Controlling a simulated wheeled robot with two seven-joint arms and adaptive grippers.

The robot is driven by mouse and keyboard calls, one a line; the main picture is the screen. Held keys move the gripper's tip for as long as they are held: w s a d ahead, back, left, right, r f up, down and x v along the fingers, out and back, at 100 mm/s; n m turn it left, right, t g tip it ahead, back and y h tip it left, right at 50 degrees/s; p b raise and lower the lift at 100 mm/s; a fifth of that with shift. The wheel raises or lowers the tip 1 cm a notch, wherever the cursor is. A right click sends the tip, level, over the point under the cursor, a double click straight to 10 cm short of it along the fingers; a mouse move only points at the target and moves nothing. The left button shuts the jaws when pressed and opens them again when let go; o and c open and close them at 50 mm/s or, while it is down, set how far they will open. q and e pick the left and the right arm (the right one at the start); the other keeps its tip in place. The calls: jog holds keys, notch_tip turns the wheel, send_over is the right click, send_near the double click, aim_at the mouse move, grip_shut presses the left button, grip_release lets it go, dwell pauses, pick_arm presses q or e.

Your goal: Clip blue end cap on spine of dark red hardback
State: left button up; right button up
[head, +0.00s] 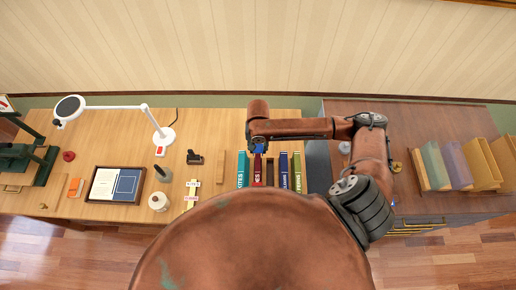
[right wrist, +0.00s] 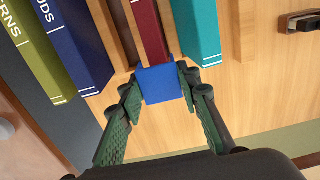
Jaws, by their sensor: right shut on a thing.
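The dark red hardback (head: 257,172) stands in the row of books on the light wooden desk. It also shows at the top of the right wrist view (right wrist: 147,32). The blue end cap (right wrist: 160,84) sits between the green fingers of my right gripper (right wrist: 160,92), which is shut on it. The cap is at the near end of the dark red spine in that view and lines up with it; I cannot tell whether it is seated. In the head view the cap (head: 259,148) shows just under my right gripper. My left gripper is not in view.
A teal book (right wrist: 196,35) stands beside the dark red one; navy (right wrist: 73,45) and olive (right wrist: 38,55) books stand on the other side. A white lamp (head: 163,136), a framed panel (head: 117,185) and a dark stapler-like object (head: 194,157) are farther left.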

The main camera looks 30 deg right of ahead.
jog(key=shift+f+b, duration=0.45)
jog(key=shift+b, duration=0.05)
jog(key=shift+f, duration=1.7)
jog(key=o, duration=1)
jog(key=shift+o, duration=0.5)
jog(key=o, duration=0.3)
